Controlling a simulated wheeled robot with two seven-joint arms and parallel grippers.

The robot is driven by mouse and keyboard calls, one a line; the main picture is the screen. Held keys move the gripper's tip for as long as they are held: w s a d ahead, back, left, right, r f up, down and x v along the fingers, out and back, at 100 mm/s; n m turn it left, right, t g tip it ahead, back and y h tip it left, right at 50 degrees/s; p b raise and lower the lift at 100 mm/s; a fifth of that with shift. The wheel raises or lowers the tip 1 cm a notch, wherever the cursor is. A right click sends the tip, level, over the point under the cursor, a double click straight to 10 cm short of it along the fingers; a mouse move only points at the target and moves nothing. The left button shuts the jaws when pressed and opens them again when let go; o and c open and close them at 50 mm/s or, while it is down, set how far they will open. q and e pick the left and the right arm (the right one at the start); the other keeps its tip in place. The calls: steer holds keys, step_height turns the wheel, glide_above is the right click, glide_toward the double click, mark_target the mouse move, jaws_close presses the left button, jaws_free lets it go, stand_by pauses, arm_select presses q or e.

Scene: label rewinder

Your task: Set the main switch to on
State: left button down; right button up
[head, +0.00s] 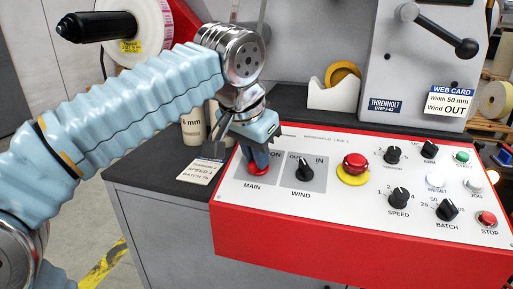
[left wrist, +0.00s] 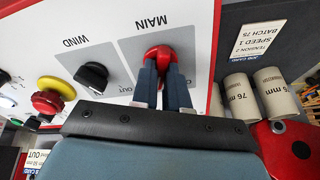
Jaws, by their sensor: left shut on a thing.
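The main switch is a red rotary knob (head: 258,168) on the grey MAIN plate at the left end of the control panel (head: 330,180). It also shows in the left wrist view (left wrist: 160,54). My left gripper (head: 257,158) comes down from above with its two fingers on either side of the knob, shut on it. In the left wrist view the fingers (left wrist: 161,80) flank the red knob. The knob's pointer direction is mostly hidden by the fingers. My right gripper is not in view.
The black WIND knob (head: 304,170) is just right of the switch, then the red emergency stop (head: 355,164) on its yellow base. A tape dispenser (head: 335,92) stands behind.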

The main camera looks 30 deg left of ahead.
arm_select(q)
steer(key=shift+m, duration=0.6)
steer(key=c, duration=1.1)
jaws_free()
steer(key=shift+c, duration=0.2)
steer(key=shift+r, duration=0.1)
steer(key=p+v, duration=0.4)
steer(key=v, duration=0.9)
steer(key=shift+s+r, duration=0.15)
steer(key=shift+r, duration=0.1)
steer(key=shift+a, duration=0.1)
